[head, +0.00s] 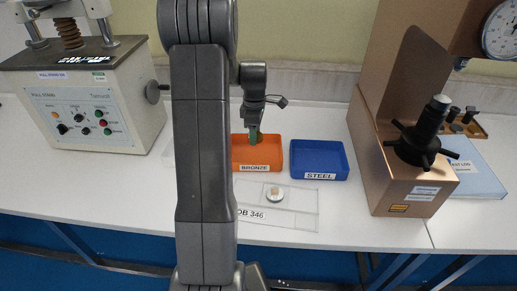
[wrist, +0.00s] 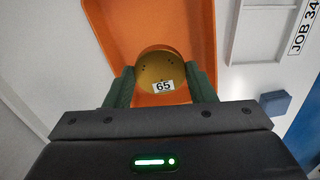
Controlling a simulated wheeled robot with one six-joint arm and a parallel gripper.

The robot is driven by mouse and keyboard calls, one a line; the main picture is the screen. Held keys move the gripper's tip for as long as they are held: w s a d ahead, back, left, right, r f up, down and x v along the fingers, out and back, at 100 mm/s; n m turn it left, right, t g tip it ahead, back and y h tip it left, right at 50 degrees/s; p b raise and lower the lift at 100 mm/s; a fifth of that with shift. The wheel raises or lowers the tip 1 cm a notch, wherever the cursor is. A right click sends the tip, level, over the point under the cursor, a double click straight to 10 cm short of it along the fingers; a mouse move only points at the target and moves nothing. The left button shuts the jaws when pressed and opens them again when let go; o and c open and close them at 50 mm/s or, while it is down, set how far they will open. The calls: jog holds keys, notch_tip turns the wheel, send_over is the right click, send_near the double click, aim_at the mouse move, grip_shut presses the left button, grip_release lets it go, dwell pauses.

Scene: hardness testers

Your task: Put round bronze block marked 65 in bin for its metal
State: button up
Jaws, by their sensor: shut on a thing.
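The round bronze block (wrist: 160,70) with a white label reading 65 sits between the green fingers of my gripper (wrist: 161,88) in the wrist view. My gripper is shut on it. In the head view my gripper (head: 254,137) is over the orange bin (head: 270,154) labelled BRONZE, and the block cannot be made out there. The orange bin (wrist: 200,25) lies behind and below the block in the wrist view. I cannot tell whether the block touches the bin floor. The blue bin (head: 320,160) labelled STEEL stands right of the orange bin.
A grey tester (head: 85,100) stands at left, a brown hardness tester (head: 400,150) at right. My arm hides part of the table.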

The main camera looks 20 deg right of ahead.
aim_at(255, 156)
jog(key=shift+f, duration=4.1)
jog(key=o, duration=1.3)
jog(key=shift+a, duration=0.1)
notch_tip(255, 156, up, 12)
jog(key=shift+r, duration=0.15)
